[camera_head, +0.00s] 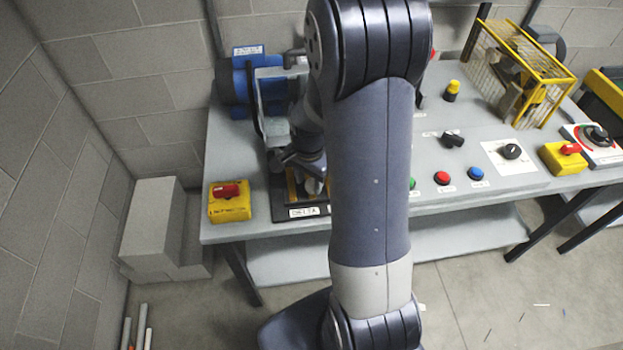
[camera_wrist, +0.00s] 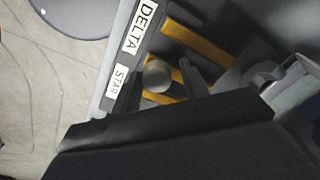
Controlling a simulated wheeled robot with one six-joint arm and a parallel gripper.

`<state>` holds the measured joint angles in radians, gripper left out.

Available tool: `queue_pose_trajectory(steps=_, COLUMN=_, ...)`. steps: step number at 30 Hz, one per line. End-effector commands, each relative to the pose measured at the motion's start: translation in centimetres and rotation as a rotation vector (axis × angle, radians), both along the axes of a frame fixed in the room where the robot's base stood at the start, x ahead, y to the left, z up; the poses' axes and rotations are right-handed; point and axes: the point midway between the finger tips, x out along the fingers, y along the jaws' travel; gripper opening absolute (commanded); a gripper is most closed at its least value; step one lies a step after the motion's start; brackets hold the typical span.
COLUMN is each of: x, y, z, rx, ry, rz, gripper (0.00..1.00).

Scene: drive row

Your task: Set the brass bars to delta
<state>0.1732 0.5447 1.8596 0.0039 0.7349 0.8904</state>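The brass bars show as yellow strips on a dark board in the wrist view (camera_wrist: 198,41), with a "DELTA" label (camera_wrist: 143,27) and a "STAR" label (camera_wrist: 116,81) along the board's edge. A round grey knob (camera_wrist: 157,75) sits among the bars. My gripper (camera_wrist: 161,84) has one dark finger on each side of the knob, with a small gap visible, so it looks open around it. In the head view the gripper (camera_head: 303,172) is low over the board beside the "DELTA" label (camera_head: 304,212); my arm hides the board's right part.
A blue motor (camera_head: 236,82) stands behind the board. A yellow box with a red switch (camera_head: 230,203) is on its left. Red (camera_head: 442,178) and blue (camera_head: 476,174) buttons, black knobs and a yellow cage (camera_head: 530,60) are to the right on the grey bench.

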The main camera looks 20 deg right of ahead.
Motion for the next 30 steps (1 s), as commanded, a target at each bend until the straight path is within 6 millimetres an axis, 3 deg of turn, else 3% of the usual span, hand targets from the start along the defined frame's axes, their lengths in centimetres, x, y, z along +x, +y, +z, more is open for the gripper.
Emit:
queue_pose_trajectory(steps=3, x=0.0, y=-0.1, z=0.0, rx=0.000, ry=0.001, rz=0.000, gripper=0.52)
queue_pose_trajectory(steps=14, x=0.0, y=-0.1, z=0.7, rx=-0.002, ry=0.000, rz=0.001, gripper=0.52)
queue_pose_trajectory(steps=30, x=0.0, y=0.0, z=9.8, rx=-0.002, ry=-0.002, rz=0.002, gripper=0.52)
